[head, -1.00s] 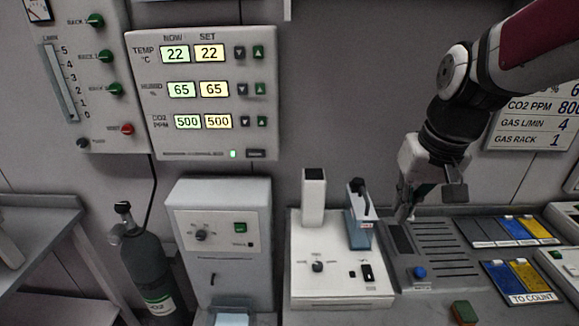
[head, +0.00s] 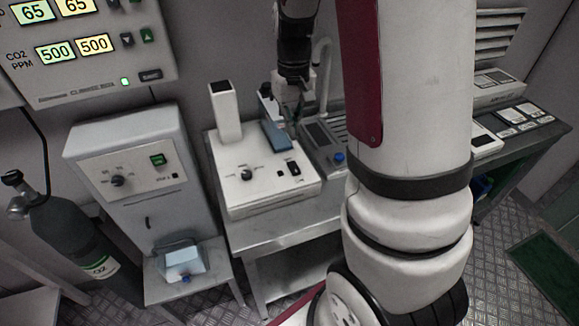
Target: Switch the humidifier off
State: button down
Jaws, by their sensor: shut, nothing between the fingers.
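No label that I can read names the humidifier, so I cannot tell which unit it is. A white boxy unit (head: 232,192) on the bench has a square upright column, a black knob (head: 247,174) and a dark rocker switch (head: 294,168) on top. A grey cabinet (head: 115,134) at the left has a dial and a green button (head: 158,160). My gripper (head: 293,127) is shut and empty, pointing down over the back right of the white unit, by its blue-grey part (head: 275,136). Whether it touches is unclear. The rocker's position is too small to tell.
A climate panel (head: 95,75) with lit readouts hangs at the upper left. A dark gas cylinder (head: 75,235) stands at the left. A grey unit with a blue button (head: 339,157) sits right of the white one. My arm hides much of the bench's right part.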

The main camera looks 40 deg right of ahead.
aim_at(293, 178)
notch_tip(293, 178, down, 14)
dwell(0.6)
jog(key=shift+s+f, duration=0.1)
jog(key=shift+f, duration=0.35)
jog(key=shift+r, duration=0.1)
jog(key=shift+r+p, duration=0.55)
jog(key=shift+r, duration=0.25)
jog(key=shift+r, duration=0.1)
